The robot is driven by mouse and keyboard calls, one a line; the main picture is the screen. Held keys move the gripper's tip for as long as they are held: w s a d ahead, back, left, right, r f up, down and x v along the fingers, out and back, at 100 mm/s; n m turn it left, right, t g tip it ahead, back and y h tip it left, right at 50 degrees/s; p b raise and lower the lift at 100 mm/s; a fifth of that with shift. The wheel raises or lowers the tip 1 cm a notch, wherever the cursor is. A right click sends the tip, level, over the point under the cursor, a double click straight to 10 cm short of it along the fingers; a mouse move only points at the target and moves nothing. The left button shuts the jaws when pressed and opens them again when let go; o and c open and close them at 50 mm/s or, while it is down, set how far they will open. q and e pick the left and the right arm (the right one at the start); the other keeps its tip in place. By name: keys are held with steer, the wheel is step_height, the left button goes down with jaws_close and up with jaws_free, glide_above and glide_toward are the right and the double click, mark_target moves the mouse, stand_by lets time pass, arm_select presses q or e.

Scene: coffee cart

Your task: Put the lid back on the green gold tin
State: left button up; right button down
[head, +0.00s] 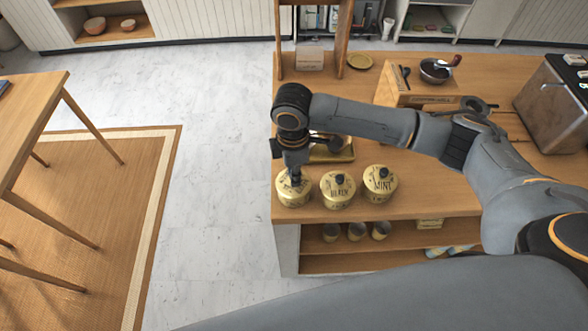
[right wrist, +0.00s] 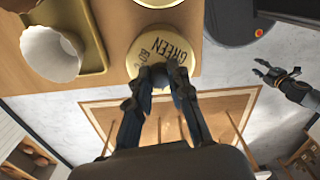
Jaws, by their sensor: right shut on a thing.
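The green gold tin (head: 294,198) is the leftmost of three gold tins near the cart's front left corner. Its gold lid, lettered GREEN (right wrist: 160,50), shows in the right wrist view. My right gripper (head: 296,180) points down over this tin and is shut on the lid's dark knob; it also shows in the right wrist view (right wrist: 157,70). The lid is at the tin's top, but I cannot tell whether it is fully seated. My left gripper (right wrist: 257,67) shows small at the right of the right wrist view, fingers apart and empty.
A middle tin (head: 337,193) and the mint tin (head: 380,187) stand close to the right. A wooden box (head: 400,88) and coffee machine (head: 555,105) stand farther right. The cart's edge is close.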

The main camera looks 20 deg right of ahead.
steer(key=shift+p, duration=0.55)
stand_by(0.7)
steer(key=c, duration=0.7)
jaws_free()
step_height(320, 180, up, 5)
steer(key=p, duration=0.5)
steer(key=shift+f+p, duration=0.15)
steer(key=shift+p, duration=0.15)
steer(key=shift+r+p, duration=0.3)
steer(key=shift+r, duration=0.8)
